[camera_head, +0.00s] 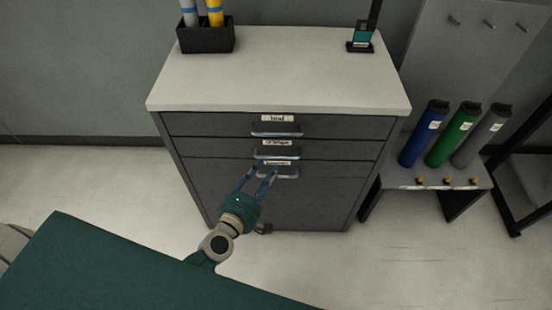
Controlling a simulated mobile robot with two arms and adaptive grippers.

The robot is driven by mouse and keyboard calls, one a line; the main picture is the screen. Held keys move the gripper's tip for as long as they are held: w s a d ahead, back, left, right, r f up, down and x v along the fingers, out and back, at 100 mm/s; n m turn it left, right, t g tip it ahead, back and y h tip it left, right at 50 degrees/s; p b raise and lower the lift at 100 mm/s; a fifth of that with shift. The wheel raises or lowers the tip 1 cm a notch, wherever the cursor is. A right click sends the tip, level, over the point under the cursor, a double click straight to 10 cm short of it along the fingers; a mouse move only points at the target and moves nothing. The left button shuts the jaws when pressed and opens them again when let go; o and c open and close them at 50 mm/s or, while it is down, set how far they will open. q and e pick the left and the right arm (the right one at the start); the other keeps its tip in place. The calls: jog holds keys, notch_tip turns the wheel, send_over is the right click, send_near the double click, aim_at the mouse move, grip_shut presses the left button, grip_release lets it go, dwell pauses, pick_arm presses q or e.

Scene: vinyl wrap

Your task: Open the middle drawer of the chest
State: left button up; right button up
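The dark grey chest (200,135) has a pale top and several labelled drawers, all looking shut. The middle drawer (220,148) lies between a shallow top drawer and a deep bottom drawer. Its bar handle (277,154) shows below a white label. My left gripper (262,173) is in front of the chest, with its two fingers apart and nothing seen between them. From this view the fingertips overlap the area just below the middle handle, beside the bottom drawer's handle (287,174). I cannot tell how far they are from the drawer front. My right gripper is not in view.
A black holder (205,38) with tubes and a small device (361,38) stand on the chest top. To the right, a rack (425,183) holds blue, green and grey rolls. Pale floor (125,185) is clear left of the chest.

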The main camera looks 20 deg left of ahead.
aim_at(277, 158)
pick_arm(q)
jog(key=x, duration=0.6)
jog(key=shift+w+f, duration=0.1)
jog(key=shift+w, duration=0.5)
grip_shut()
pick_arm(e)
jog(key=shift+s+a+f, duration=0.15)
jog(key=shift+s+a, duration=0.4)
